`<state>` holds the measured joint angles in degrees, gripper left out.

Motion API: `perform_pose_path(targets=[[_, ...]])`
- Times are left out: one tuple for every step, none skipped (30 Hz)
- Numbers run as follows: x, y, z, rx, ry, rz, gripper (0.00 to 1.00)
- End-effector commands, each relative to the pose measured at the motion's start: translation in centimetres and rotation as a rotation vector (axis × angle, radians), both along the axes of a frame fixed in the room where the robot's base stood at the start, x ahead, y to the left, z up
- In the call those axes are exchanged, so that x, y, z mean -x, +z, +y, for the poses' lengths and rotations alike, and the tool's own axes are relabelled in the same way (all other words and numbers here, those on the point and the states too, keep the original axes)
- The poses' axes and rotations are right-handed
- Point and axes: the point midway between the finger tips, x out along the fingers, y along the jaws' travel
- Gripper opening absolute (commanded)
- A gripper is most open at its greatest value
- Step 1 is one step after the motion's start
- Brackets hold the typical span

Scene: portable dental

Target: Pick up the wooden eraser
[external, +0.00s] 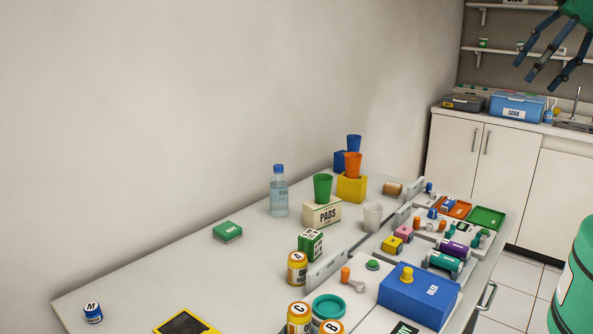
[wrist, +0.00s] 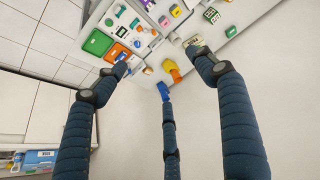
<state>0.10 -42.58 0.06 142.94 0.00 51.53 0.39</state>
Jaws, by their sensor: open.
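A small tan-brown block (external: 393,188), which looks like the wooden eraser, lies near the far end of the long table, right of the yellow box. In the wrist view, a small tan shape (wrist: 148,70) between the fingers may be the same block; it is too small to be sure. My gripper (external: 537,74) is open and empty, high at the upper right of the external view, well apart from the block. In the wrist view its three fingers (wrist: 160,74) are spread wide, with the table beyond them.
Cups on boxes, including an orange cup (external: 353,165) and a green cup (external: 322,188), stand left of the block. A grey divider (external: 403,214) and trays, one orange (external: 454,207) and one green (external: 486,218), lie right. The table's left part is mostly clear.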

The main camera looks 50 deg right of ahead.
Motion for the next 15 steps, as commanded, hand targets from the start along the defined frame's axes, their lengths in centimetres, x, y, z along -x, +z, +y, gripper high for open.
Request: perform_pose_path(targets=[[-0.3, 0.1, -0.1, -0.002, -0.007, 0.003, 0.70], [-0.5, 0.1, -0.1, -0.004, -0.012, 0.006, 0.70], [-0.9, 0.2, -0.2, -0.008, -0.021, 0.010, 0.70], [-1.2, 0.2, -0.3, -0.012, -0.030, 0.014, 0.70], [-1.5, 0.2, -0.3, -0.015, -0.039, 0.018, 0.70], [-2.0, 0.3, -0.4, -0.021, -0.054, 0.023, 0.70], [-2.5, 0.4, -0.6, -0.025, -0.066, 0.028, 0.70], [-3.0, 0.4, -0.7, -0.031, -0.080, 0.033, 0.70], [-3.7, 0.5, -0.9, -0.038, -0.099, 0.041, 0.70], [-4.3, 0.6, -1.0, -0.044, -0.115, 0.046, 0.70], [-4.9, 0.5, -1.2, -0.050, -0.131, 0.053, 0.70], [-5.7, 0.6, -1.4, -0.058, -0.155, 0.061, 0.70], [-6.4, 0.6, -1.6, -0.064, -0.171, 0.067, 0.70], [-7.1, 0.5, -1.8, -0.071, -0.189, 0.074, 0.70], [-8.0, 0.6, -2.0, -0.079, -0.213, 0.080, 0.70]])
